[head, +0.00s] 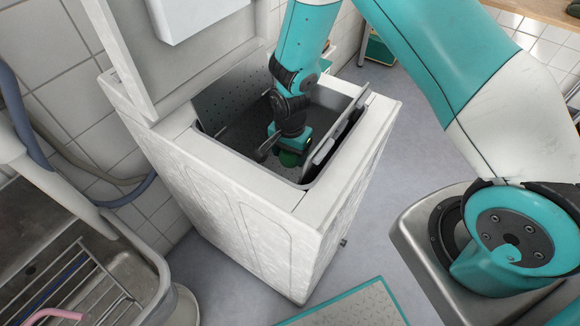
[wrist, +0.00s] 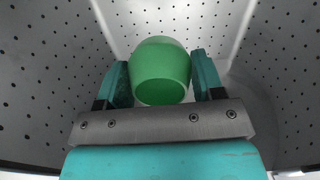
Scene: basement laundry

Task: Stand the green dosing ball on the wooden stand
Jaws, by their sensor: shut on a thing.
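The green dosing ball (wrist: 160,62) sits between the two teal fingers of my gripper (wrist: 160,72) in the wrist view, with its open mouth facing the camera. My gripper is shut on it. In the head view my gripper (head: 290,150) is down inside the open drum of the white top-loading washing machine (head: 265,215). The ball (head: 290,159) shows there only as a small green patch under the gripper. I cannot make out the wooden stand in either view.
The perforated drum wall (wrist: 45,75) surrounds my gripper closely. The washer's raised lid (head: 125,50) stands at the left, and an opened drum flap (head: 338,130) is beside the arm. A metal sink (head: 140,262) is at lower left. A wooden surface (head: 545,10) shows at top right.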

